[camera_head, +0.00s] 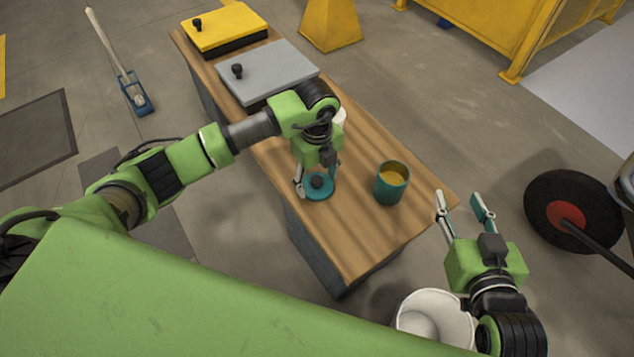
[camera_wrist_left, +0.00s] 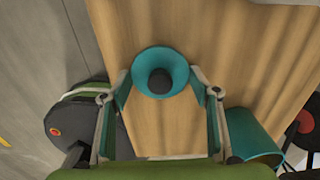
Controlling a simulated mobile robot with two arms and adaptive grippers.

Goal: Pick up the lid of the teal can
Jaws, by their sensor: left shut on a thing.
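The teal lid (camera_head: 325,193) is round with a dark knob (camera_head: 317,182) and is near the left edge of the wooden table. In the left wrist view the lid (camera_wrist_left: 160,56) is between the two fingertips. My left gripper (camera_head: 318,187) points down and is shut on the lid by its rim. I cannot tell whether the lid touches the table. The teal can (camera_head: 389,190) stands open and upright on the table to the right, with yellow inside; it also shows in the left wrist view (camera_wrist_left: 252,135). My right gripper (camera_head: 461,204) is open and empty, right of the table.
The wooden table (camera_head: 350,245) also bears a yellow-topped box (camera_head: 228,25) and a grey-topped box (camera_head: 275,70) toward its far end. A white object (camera_head: 341,116) is partly hidden behind my left gripper. The table's near end is clear.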

